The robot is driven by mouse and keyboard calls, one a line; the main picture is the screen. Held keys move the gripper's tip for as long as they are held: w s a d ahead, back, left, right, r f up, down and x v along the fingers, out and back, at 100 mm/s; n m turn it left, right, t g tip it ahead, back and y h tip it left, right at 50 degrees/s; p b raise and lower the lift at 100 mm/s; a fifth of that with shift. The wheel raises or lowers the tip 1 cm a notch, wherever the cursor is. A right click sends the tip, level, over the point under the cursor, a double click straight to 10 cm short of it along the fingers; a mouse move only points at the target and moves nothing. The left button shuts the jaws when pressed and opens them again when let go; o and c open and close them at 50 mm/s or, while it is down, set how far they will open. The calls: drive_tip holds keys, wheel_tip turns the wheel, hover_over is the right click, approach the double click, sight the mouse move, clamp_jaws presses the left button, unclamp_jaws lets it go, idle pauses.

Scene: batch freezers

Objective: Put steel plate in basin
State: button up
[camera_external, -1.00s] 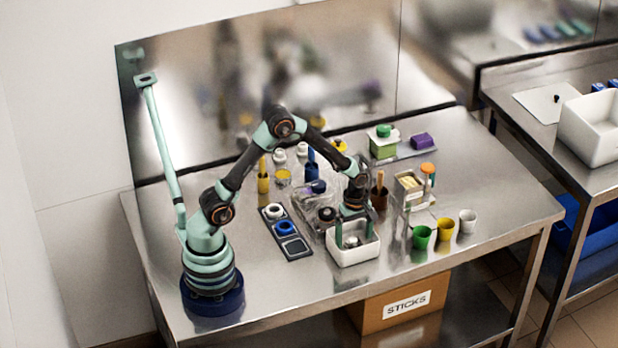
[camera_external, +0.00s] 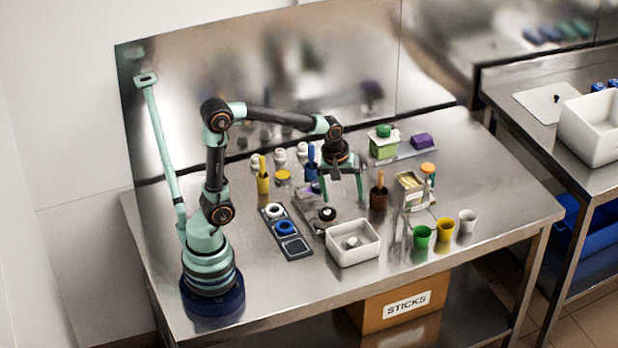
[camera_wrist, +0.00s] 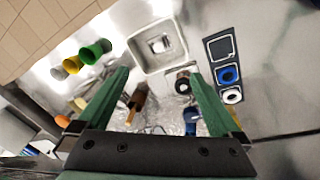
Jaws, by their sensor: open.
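The white basin (camera_external: 353,251) stands near the front edge of the table. Inside it lies a small grey metal piece (camera_external: 352,242), probably the steel plate; it also shows in the wrist view (camera_wrist: 160,45), within the basin (camera_wrist: 136,58). My gripper (camera_external: 344,200) is open and empty. It hangs above the table behind the basin, clear of it. In the wrist view, the green fingers of my gripper (camera_wrist: 160,82) are spread wide with nothing between the tips.
A dark tray with white and blue rings (camera_external: 285,227) lies left of the basin. A brown pot (camera_external: 378,197), a blue pot (camera_external: 312,168) and a yellow pot (camera_external: 263,181) stand behind.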

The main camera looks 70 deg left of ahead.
drive_tip(key=s+r+m+t, duration=0.3)
drive_tip(key=s+r+m, duration=0.2)
drive_tip(key=s+m, duration=0.4)
drive_tip(key=shift+m+t, duration=0.3)
drive_tip(key=shift+m, duration=1.1)
